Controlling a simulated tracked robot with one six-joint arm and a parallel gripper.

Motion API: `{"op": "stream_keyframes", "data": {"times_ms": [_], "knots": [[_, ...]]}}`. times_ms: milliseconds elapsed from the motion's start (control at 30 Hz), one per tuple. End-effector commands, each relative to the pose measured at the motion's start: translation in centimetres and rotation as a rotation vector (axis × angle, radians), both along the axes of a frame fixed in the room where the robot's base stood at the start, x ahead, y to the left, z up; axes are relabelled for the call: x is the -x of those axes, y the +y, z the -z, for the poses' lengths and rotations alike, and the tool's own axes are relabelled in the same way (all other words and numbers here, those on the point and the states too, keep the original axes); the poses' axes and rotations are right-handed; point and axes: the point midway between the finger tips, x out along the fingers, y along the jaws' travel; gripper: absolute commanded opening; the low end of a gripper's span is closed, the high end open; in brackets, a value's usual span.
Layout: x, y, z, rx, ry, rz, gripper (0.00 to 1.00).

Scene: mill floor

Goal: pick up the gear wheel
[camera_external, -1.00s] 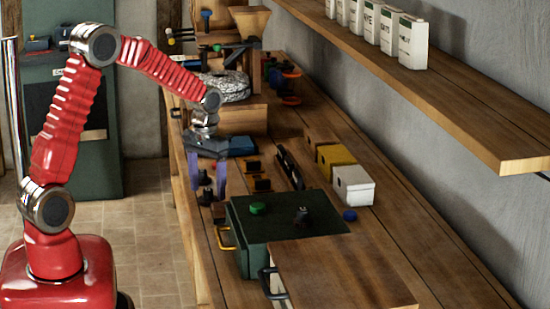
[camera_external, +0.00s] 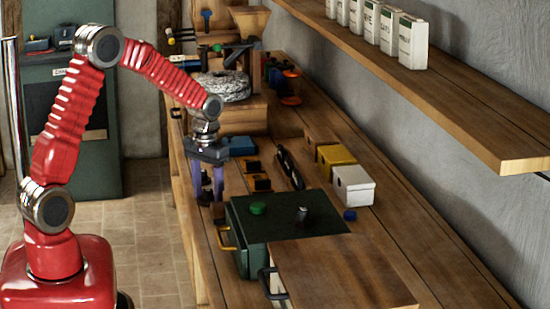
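My gripper (camera_external: 208,195) hangs pointing down over the left edge of the bench, just left of the dark green box (camera_external: 290,212). Its two purple fingers stand apart, with a gap between them. A small dark object (camera_external: 206,197) shows low by the fingers; I cannot tell whether it lies between or behind them, or whether they touch it. I cannot pick out the gear wheel with certainty, as the parts near the fingers are small and partly hidden.
The wooden bench (camera_external: 390,245) runs along the wall. A white box (camera_external: 353,186), a yellow box (camera_external: 336,158) and a blue item (camera_external: 241,145) stand near the gripper. A millstone (camera_external: 222,86) sits farther back. A shelf (camera_external: 440,85) overhangs the right side.

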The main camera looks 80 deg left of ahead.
Motion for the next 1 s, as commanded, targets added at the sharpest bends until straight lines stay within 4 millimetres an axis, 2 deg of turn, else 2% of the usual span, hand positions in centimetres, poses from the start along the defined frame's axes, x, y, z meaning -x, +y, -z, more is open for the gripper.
{"op": "stream_keyframes", "data": {"times_ms": [33,400,733,867,1000], "knots": [[0.0,0.0,0.0,0.000,0.000,0.000,0.49],[0.0,0.0,0.0,0.000,0.000,0.000,0.24],[-0.1,0.0,-0.5,-0.001,-0.002,0.000,0.24],[-0.1,0.1,-1.9,-0.003,-0.003,0.000,0.24],[-0.1,0.1,-4.1,-0.003,-0.004,0.000,0.24]]}}
